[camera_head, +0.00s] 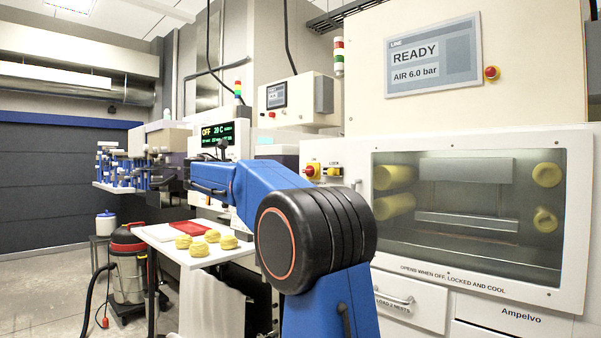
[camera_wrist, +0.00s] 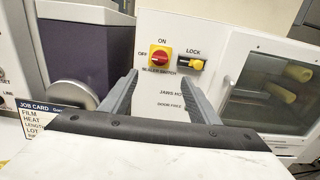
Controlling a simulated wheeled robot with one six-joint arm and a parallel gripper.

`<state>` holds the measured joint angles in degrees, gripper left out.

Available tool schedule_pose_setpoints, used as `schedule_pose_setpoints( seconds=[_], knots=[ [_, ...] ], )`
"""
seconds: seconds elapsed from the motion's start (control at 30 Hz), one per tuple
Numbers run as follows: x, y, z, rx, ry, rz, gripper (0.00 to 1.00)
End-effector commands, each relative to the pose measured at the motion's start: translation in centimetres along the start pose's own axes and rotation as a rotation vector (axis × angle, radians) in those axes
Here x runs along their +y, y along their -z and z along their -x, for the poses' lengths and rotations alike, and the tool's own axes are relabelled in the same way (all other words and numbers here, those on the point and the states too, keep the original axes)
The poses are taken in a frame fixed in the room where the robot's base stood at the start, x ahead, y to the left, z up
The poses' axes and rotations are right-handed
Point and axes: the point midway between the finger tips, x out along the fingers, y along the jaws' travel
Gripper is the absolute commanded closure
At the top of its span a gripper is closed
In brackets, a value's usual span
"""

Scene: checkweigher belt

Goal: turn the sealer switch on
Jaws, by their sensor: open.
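The sealer switch (camera_wrist: 158,57) is a red rotary knob on a yellow plate, with OFF marked at its left and ON above it. Its grip looks roughly horizontal, toward OFF, but it is small in the picture. It also shows in the head view (camera_head: 311,171), just above and right of my blue arm. My gripper (camera_wrist: 163,80) is open and empty, its two grey fingers pointing at the panel below the switch. The switch appears between and beyond the fingertips, apart from them. The head view does not clearly show my gripper.
A yellow and black LOCK knob (camera_wrist: 190,64) sits close right of the switch. A windowed cabinet door (camera_head: 468,215) is at the right. A dark box with a round silver part (camera_wrist: 75,95) stands left of the fingers. A display (camera_head: 218,133) reads OFF, 20 C.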

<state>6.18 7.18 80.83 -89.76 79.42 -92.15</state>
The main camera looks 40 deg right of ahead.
Motion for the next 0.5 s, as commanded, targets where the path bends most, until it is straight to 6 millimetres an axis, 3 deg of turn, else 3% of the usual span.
schedule_pose_setpoints(
  seconds=[0.5],
  knots=[
    [-0.1,0.1,-9.1,0.002,0.001,-0.002,0.45]
  ],
)
